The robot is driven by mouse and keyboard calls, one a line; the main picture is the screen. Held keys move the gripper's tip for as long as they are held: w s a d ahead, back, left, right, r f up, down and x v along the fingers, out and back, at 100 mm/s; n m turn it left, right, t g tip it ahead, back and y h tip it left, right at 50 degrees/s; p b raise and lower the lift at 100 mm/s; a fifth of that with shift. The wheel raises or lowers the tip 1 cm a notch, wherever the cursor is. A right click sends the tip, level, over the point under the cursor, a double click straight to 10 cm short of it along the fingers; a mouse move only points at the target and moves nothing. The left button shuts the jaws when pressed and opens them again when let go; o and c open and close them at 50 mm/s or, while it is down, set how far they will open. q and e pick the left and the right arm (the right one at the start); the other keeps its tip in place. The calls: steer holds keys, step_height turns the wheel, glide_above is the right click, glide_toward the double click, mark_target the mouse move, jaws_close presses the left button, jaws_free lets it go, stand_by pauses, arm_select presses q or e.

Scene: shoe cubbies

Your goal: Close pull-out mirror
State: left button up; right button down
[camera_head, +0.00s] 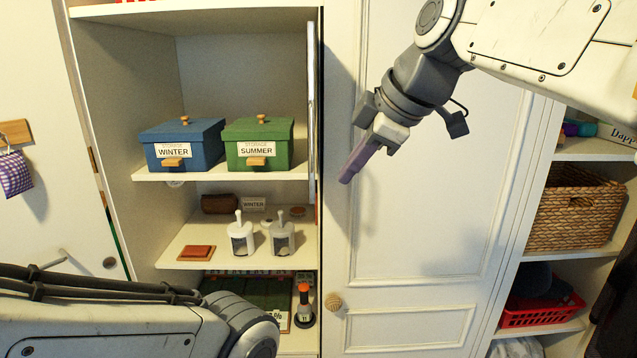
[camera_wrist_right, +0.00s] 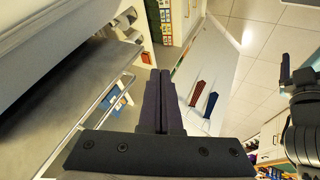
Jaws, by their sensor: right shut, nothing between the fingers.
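A thin upright panel (camera_head: 311,95), seen almost edge-on at the right side of the open cubby, looks like the pull-out mirror. Its face is not visible in the head view, and I cannot pick it out surely in the wrist view. My right gripper (camera_head: 348,178) is shut and empty, in front of the white panelled door, to the right of the thin panel and apart from it. Its closed fingers also show in the wrist view (camera_wrist_right: 163,95). My left arm crosses the lower left of the head view, with its gripper out of that frame. A dark arm part at the right of the wrist view may include it.
Shelves hold a blue box (camera_head: 183,143), a green box (camera_head: 258,143) and two white holders. A white door (camera_head: 430,240) with a round wooden knob (camera_head: 333,302) stands right of the cubby. A wicker basket (camera_head: 575,208) and red basket (camera_head: 543,308) sit on the right shelves.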

arm_select(q)
step_height(320, 180, up, 5)
steer(key=p, duration=0.5)
steer(key=shift+r, duration=0.15)
arm_select(e)
steer(key=w+a+f, duration=0.4)
steer(key=w+f, duration=0.3)
steer(key=w, duration=0.1)
steer(key=shift+w+a+f, duration=0.2)
steer(key=shift+f, duration=0.05)
arm_select(q)
steer(key=shift+w, duration=0.1)
